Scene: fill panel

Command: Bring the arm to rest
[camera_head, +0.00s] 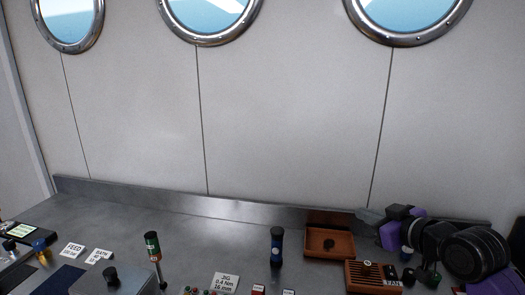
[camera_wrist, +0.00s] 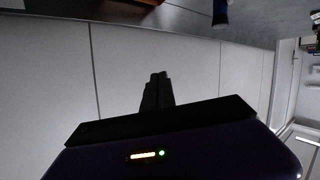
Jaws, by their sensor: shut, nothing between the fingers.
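My gripper (camera_wrist: 157,92) shows in the wrist view with its two dark fingers together and nothing between them. The fingers stand against the pale wall panels, clear of any object. In the head view my arm, black and purple, is folded at the lower right (camera_head: 440,247). It is above or beside the right end of the grey bench (camera_head: 130,215). The fingertips cannot be made out clearly in the head view.
White label cards (camera_head: 73,250) lie at the left. The bench's back middle is clear. Portholes (camera_head: 211,15) line the wall.

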